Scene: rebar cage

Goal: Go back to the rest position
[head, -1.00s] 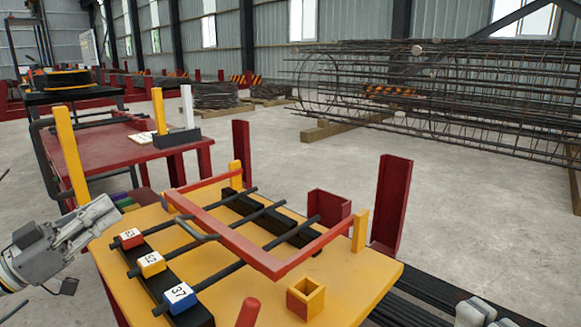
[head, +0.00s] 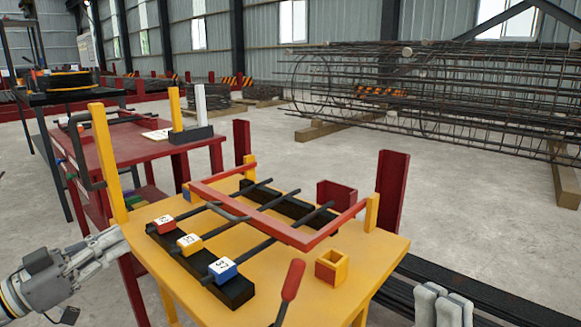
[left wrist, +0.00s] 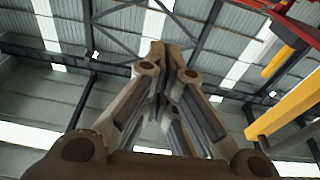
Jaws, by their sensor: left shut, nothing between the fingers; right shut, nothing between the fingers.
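My left gripper (head: 112,242) is at the left side of the head view, beside the yellow worktable (head: 352,262), shut and empty. In the left wrist view its fingers (left wrist: 163,50) meet and point up toward the roof. My right gripper (head: 443,306) shows at the bottom right edge of the head view, to the right of the table and in front of dark bars. It is shut with nothing seen in it, and its lower part is cut off.
On the yellow table are a red frame (head: 281,229), black bars, numbered blocks (head: 222,269), a small open box (head: 331,267) and a red-handled tool (head: 292,280). A red table (head: 110,150) stands behind at left. A yellow post (head: 106,160) rises near my left gripper. Open floor lies beyond.

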